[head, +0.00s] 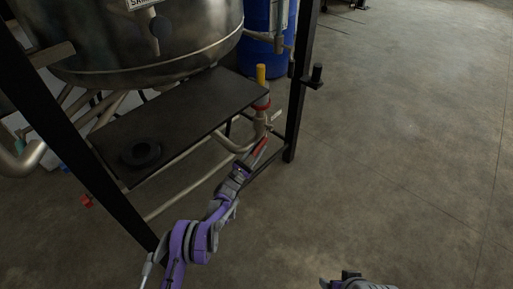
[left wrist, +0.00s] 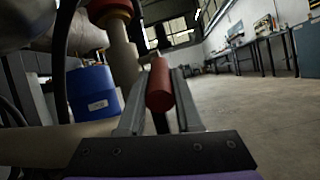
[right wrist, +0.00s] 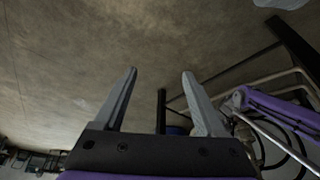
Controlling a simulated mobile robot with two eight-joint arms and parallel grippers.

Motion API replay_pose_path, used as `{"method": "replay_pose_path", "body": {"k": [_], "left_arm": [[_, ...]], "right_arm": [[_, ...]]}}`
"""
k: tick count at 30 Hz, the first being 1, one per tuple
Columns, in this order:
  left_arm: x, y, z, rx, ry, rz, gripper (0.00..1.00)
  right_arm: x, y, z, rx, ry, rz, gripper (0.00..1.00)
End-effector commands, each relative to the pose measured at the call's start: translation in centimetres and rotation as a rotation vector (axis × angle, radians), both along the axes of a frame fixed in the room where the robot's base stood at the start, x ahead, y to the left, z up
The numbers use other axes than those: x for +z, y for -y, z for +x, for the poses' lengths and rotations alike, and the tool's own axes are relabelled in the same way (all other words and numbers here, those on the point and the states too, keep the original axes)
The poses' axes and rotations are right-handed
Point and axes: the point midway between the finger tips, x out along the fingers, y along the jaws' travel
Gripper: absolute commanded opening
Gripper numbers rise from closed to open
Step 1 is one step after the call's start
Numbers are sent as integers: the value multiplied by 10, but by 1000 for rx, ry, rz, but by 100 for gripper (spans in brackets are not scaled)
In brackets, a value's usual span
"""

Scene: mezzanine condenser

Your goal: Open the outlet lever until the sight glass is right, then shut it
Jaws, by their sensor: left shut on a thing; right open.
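The outlet lever has a red handle (head: 260,147) at the pipework below the right end of the black shelf. My left gripper (head: 249,161) is shut on this handle; the left wrist view shows the red grip (left wrist: 159,86) between the fingers. Above the lever stands an upright yellow piece (head: 261,76) over a red fitting (head: 262,103); it may be the sight glass, but I cannot read a level. My right gripper (right wrist: 160,85) is open and empty, over bare floor. Part of it shows at the bottom edge of the head view.
A steel vessel (head: 150,45) hangs in a black frame (head: 299,90) above a dark shelf (head: 195,112) with a black ring (head: 141,153) on it. A blue drum (head: 257,40) stands behind. A black knob (head: 316,74) juts from the right post. Floor to the right is clear.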

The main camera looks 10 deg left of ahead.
Motion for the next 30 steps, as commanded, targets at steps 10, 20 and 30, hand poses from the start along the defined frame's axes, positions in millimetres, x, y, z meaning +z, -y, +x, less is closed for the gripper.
{"method": "replay_pose_path", "body": {"k": [10, 20, 30], "left_arm": [[-3, 1, 2, 3, 26, -21, 0], [-3, 1, 1, 2, 25, -20, 0], [-2, 1, 1, 2, 25, -20, 0]], "right_arm": [[0, 0, 0, 0, 0, 0, 73], [6, -7, 15, 50, 16, 10, 35], [38, -64, 132, 431, 186, 57, 0]]}}
